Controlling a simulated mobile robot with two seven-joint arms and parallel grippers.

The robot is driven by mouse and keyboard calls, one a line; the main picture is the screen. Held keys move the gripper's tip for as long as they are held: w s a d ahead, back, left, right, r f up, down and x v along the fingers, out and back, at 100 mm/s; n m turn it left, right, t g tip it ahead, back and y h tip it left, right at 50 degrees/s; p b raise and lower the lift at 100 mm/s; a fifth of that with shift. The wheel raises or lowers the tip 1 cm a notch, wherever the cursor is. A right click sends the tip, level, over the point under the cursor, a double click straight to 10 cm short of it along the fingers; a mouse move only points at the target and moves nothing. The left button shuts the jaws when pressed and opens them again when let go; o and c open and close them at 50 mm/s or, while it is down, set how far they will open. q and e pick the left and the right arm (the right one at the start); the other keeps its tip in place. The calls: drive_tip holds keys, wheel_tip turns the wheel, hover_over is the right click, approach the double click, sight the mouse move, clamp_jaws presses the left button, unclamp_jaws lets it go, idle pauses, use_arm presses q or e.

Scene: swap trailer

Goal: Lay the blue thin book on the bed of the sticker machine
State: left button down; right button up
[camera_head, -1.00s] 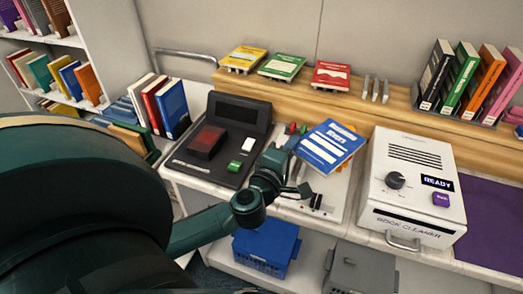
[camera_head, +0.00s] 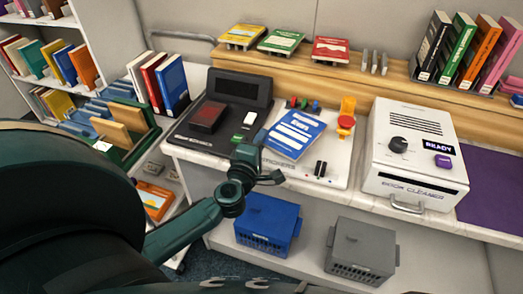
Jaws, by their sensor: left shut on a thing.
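The blue thin book (camera_head: 297,132), with white lettering and white stripes on its cover, is at the sticker machine (camera_head: 338,165). It looks flat over the machine's bed and hides most of it; I cannot tell whether it touches the bed. The machine is a pale unit with a yellow and red press (camera_head: 346,122) at its back right and small coloured pieces behind the book. My left gripper (camera_head: 266,143) is shut on the book's left edge; the fingertips are partly hidden. My right gripper is not in view.
A black scanner unit (camera_head: 190,151) stands left of the sticker machine, and a white book cleaner (camera_head: 415,160) reading "READY" stands right. Several books stand on the wooden ledge (camera_head: 400,85) behind. A blue crate (camera_head: 265,222) and a grey crate (camera_head: 362,250) sit below.

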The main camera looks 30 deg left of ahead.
use_arm(q)
drive_tip(key=shift+f, duration=1)
drive_tip(key=shift+f+b, duration=0.15)
drive_tip(key=shift+b, duration=0.15)
drive_tip(key=c, duration=1.9)
unclamp_jaws()
drive_tip(key=shift+f, duration=0.1)
drive_tip(key=shift+c, duration=0.2)
drive_tip(key=o, duration=0.4)
drive_tip(key=shift+o, duration=0.2)
